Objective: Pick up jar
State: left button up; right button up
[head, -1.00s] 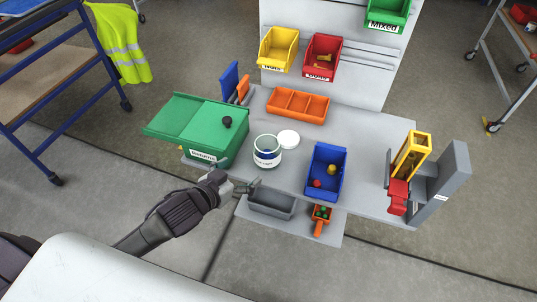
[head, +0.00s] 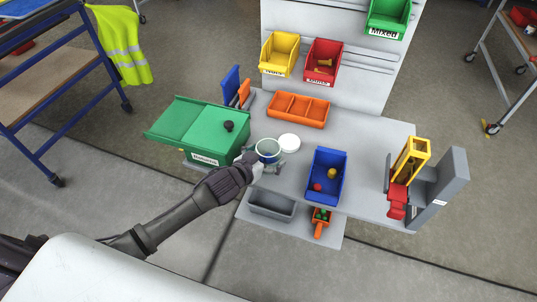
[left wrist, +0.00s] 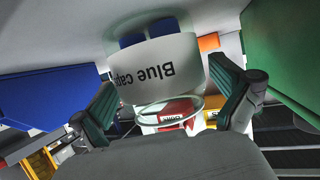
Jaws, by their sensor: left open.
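The jar (head: 267,147) stands upright on the grey table, with a round white lid (head: 289,142) lying just right of it. In the left wrist view the jar (left wrist: 160,62) appears upside down with a white label reading "Blue caps". My left gripper (head: 266,162) is at the jar's near side, and its hand hides the lower front of the jar. In the left wrist view my left gripper (left wrist: 163,82) is open, with one finger on each side of the jar. Whether the pads touch it is unclear. My right gripper is not in view.
A green box labelled Returns (head: 208,135) stands close left of the jar. A blue bin (head: 326,177) with small balls is to the right. An orange divided tray (head: 298,110) lies behind. A grey tray (head: 271,205) and an orange scoop (head: 320,223) are in front, lower.

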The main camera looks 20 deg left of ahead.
pick_arm(q)
jog(key=shift+w+d+f, duration=0.15)
jog(key=shift+w+f, duration=0.1)
jog(key=shift+w, duration=0.2)
jog(key=c, duration=1)
